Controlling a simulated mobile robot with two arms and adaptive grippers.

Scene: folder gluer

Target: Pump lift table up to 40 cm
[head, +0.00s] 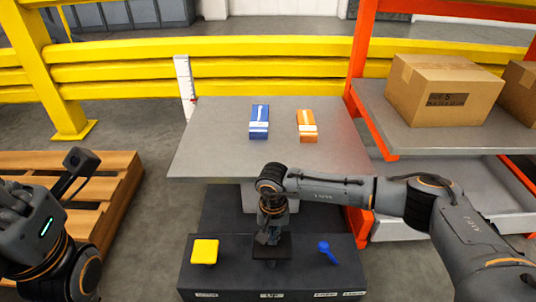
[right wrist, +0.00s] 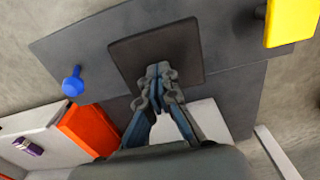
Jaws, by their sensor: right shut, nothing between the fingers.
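The lift table's grey platform (head: 200,150) stands raised above its dark base (head: 340,285). A white upright scale (head: 185,85) stands behind its back left corner; its marks are too small to read. On the base are a yellow pedal (head: 204,251), a dark pedal (head: 285,246) over a label that looks like "UP", and a blue-knobbed lever (head: 325,249). My right gripper (head: 268,238) is shut and empty, pointing down at the dark pedal. In the right wrist view its fingertips (right wrist: 158,72) overlap the dark pedal plate (right wrist: 180,45); contact cannot be told.
A blue box (head: 259,121) and an orange box (head: 307,125) lie on the platform. An orange-framed shelf with cardboard boxes (head: 440,90) stands at right. A wooden pallet (head: 115,185) lies at left. Yellow rails (head: 270,68) run behind.

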